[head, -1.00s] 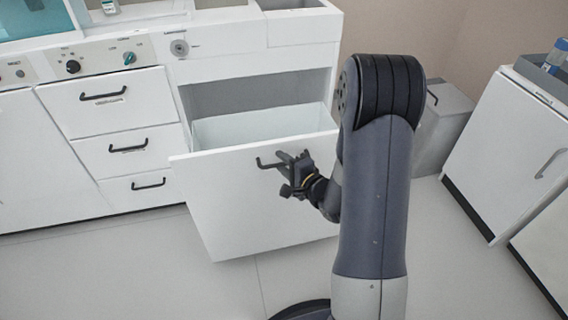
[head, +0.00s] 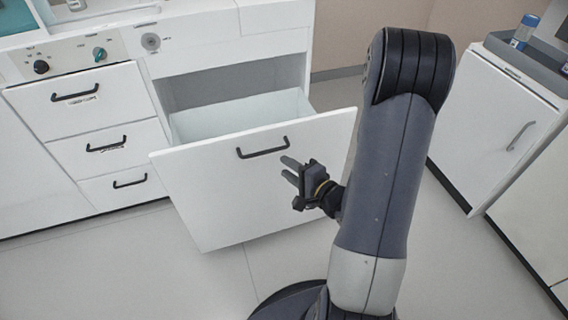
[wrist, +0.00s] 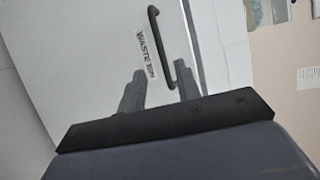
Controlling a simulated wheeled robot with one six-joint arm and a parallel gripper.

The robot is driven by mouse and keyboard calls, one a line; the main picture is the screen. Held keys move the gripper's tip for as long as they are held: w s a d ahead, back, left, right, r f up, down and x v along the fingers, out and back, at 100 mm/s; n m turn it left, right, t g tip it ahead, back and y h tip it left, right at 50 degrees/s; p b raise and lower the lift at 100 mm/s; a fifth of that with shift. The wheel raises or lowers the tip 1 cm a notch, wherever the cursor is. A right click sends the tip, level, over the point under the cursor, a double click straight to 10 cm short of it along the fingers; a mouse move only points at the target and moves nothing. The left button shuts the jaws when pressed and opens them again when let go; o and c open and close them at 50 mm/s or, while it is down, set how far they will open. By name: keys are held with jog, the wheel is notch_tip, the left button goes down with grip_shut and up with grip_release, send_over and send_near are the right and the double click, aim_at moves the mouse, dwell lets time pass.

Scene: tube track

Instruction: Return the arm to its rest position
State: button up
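My gripper (head: 288,168) is open and empty, in front of the pulled-out white waste bin drawer (head: 215,195). In the head view it is just below and right of the drawer's black handle (head: 263,149), and it looks apart from it. In the wrist view my gripper (wrist: 158,85) shows its two fingers spread, with the black handle (wrist: 160,45) and the "WASTE BIN" label (wrist: 147,54) on the drawer front beyond them. My arm stands bent in the right half of the head view.
The drawer stands out from the white cabinet, its open top showing a pale bin (head: 240,112). Smaller closed drawers (head: 105,147) are on the left. A white cabinet (head: 490,125) with a grey tray (head: 515,60) on top stands on the right. Grey floor (head: 150,265) is clear in front.

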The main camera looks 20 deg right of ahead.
aim_at(265, 153)
dwell(0.4)
jog(key=shift+b+x, duration=0.85)
jog(key=shift+x, duration=4.6)
jog(key=shift+s, duration=0.1)
